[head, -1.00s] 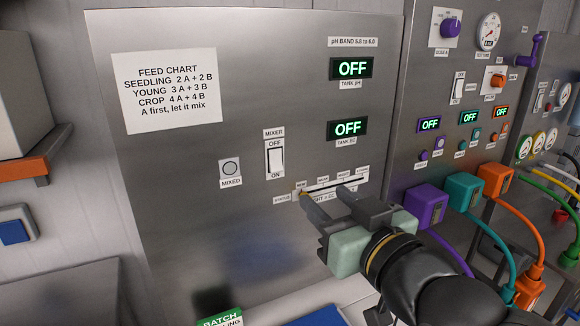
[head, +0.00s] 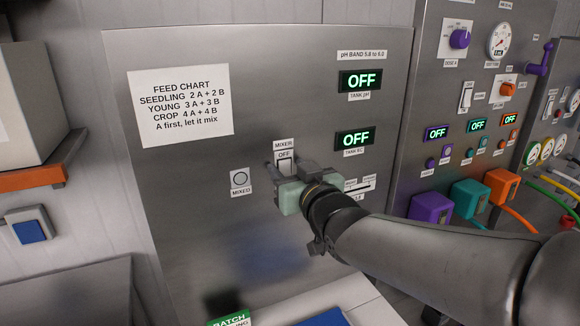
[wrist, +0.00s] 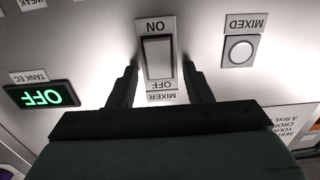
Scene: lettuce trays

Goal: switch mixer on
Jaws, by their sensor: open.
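The mixer switch (head: 285,164) is a pale rocker in a dark frame on the steel panel, with OFF printed above it and ON below. In the wrist view, which is upside down, the mixer switch (wrist: 158,58) is seen whole, with ON at the top of the picture. My gripper (head: 284,170) is open in front of the switch and hides its lower part in the head view. In the wrist view the fingers of my gripper (wrist: 161,72) stand to either side of the switch. Whether they touch the panel I cannot tell.
A round MIXED button (head: 240,179) sits left of the switch. The tank pH display (head: 360,81) and tank EC display (head: 354,138) both read OFF. A labelled slider strip (head: 358,186) lies to the lower right, partly behind my arm. A feed chart (head: 180,105) hangs at upper left.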

